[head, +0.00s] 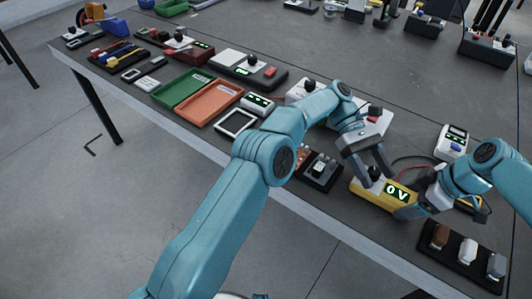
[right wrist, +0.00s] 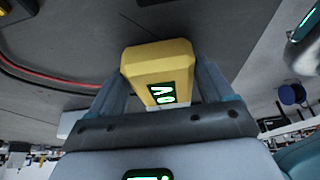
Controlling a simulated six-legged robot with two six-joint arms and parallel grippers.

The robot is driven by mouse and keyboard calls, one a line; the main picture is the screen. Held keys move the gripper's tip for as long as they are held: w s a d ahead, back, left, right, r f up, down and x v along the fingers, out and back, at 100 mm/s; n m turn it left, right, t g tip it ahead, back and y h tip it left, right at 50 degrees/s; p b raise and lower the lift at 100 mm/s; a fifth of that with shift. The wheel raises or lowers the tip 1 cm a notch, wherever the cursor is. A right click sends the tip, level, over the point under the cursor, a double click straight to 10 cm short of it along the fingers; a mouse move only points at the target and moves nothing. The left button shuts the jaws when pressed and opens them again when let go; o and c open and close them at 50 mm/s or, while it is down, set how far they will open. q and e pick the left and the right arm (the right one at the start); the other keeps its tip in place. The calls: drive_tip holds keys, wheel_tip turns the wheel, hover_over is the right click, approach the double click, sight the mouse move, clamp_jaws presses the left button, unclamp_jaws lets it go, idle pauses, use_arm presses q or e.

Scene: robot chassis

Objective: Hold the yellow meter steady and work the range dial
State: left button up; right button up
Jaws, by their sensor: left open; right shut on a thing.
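The yellow meter (head: 368,195) lies near the front edge of the table, its display reading 0 V. Its black range dial (head: 373,173) sits at the end away from my right gripper. My right gripper (head: 412,207) is shut on the meter's display end. The right wrist view shows the yellow meter (right wrist: 158,58) between the two fingers of the right gripper (right wrist: 160,92). My left gripper (head: 374,178) is open, pointing down, with its fingers about the dial; whether they touch it I cannot tell.
A dark tray (head: 449,252) with brown, white and grey pieces lies to the right. A white meter (head: 452,143) stands behind my right gripper. A small dark block (head: 320,170) is left of the yellow meter. Green (head: 182,88) and orange trays (head: 212,103) lie farther left.

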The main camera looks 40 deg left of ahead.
use_arm(q)
drive_tip(key=n+t+h, duration=0.1)
drive_tip(key=n+t, duration=0.1)
drive_tip(key=t, duration=0.1)
drive_tip(key=n+t, duration=0.3)
drive_tip(key=shift+s+h, duration=0.1)
drive_tip(key=shift+h, duration=0.3)
drive_tip(key=s+v, duration=0.1)
drive_tip(key=v, duration=1.2)
drive_tip(key=s+a+f+m+g+y, duration=0.1)
drive_tip(key=s+a+f+m+y, duration=0.1)
drive_tip(key=s+a, duration=0.5)
drive_tip(key=s+a+f+m+g+y, duration=0.1)
drive_tip(key=s+a+y, duration=0.3)
drive_tip(key=s+a, duration=0.4)
drive_tip(key=shift+a+f+m+y, duration=0.4)
drive_tip(key=shift+a+f, duration=0.25)
drive_tip(key=shift+f, duration=0.05)
drive_tip(key=shift+d, duration=0.1)
